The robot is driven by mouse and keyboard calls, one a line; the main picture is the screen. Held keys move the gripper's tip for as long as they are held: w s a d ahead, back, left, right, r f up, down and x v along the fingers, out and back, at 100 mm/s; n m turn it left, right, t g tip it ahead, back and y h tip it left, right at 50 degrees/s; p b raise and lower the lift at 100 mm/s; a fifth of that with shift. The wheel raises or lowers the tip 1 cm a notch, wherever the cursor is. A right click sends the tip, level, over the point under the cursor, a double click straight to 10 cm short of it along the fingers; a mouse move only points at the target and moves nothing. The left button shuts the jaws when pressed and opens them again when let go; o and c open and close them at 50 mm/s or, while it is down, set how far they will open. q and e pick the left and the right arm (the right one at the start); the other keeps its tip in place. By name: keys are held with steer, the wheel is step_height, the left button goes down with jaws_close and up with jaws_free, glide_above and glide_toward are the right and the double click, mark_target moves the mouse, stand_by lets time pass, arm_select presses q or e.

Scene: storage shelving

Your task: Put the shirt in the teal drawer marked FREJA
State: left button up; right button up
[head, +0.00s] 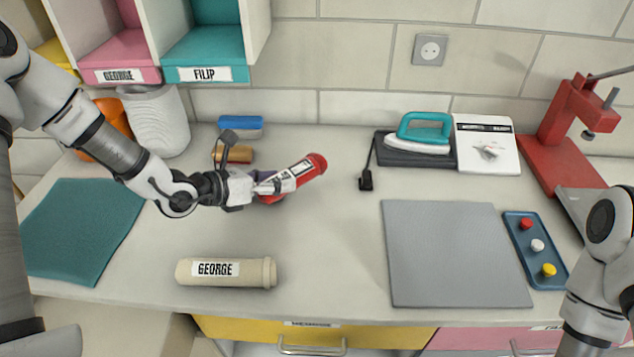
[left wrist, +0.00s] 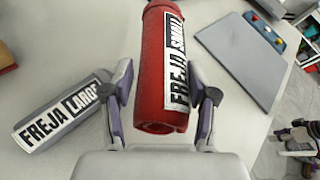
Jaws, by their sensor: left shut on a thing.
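My left gripper (head: 275,183) is shut on a red cylinder (head: 312,165), which is tilted with its far end up. In the left wrist view this red cylinder (left wrist: 160,70) has a white label reading FREJA SMALL and sits between the purple-lined fingers (left wrist: 163,105). A grey cylinder (left wrist: 97,82) labelled FREJA LARGE lies to its left; I cannot pick it out in the head view. I cannot tell which item is the shirt. A teal compartment (head: 203,45) at upper left is marked FILIP; no teal FREJA drawer shows. Part of my right gripper (left wrist: 297,138) seems to show at the wrist view's edge.
A beige GEORGE roll (head: 225,272) lies near the front edge. A teal cloth (head: 82,230), white basket (head: 157,118), iron (head: 418,138), grey mat (head: 455,255), button panel (head: 533,250) and red press (head: 575,130) occupy the counter. Yellow (head: 245,330) and pink (head: 465,340) drawers are below.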

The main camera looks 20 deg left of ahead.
arm_select(q)
glide_above(278, 222)
steer(key=f, duration=0.4)
steer(key=shift+s+f, duration=0.1)
steer(key=shift+s, duration=0.3)
steer(key=f, duration=0.2)
steer(key=w+f, duration=0.1)
steer(key=f, duration=0.1)
steer(key=shift+f, duration=0.2)
steer(key=shift+s+r, duration=0.1)
steer(key=shift+s, duration=0.15)
steer(key=o, duration=1.3)
steer(key=shift+w+f, duration=0.15)
steer(key=shift+f, duration=0.05)
arm_select(e)
steer(key=shift+s+r, duration=0.2)
steer(key=shift+s, duration=0.4)
arm_select(q)
steer(key=shift+r, duration=0.1)
arm_select(e)
steer(key=shift+r, duration=0.1)
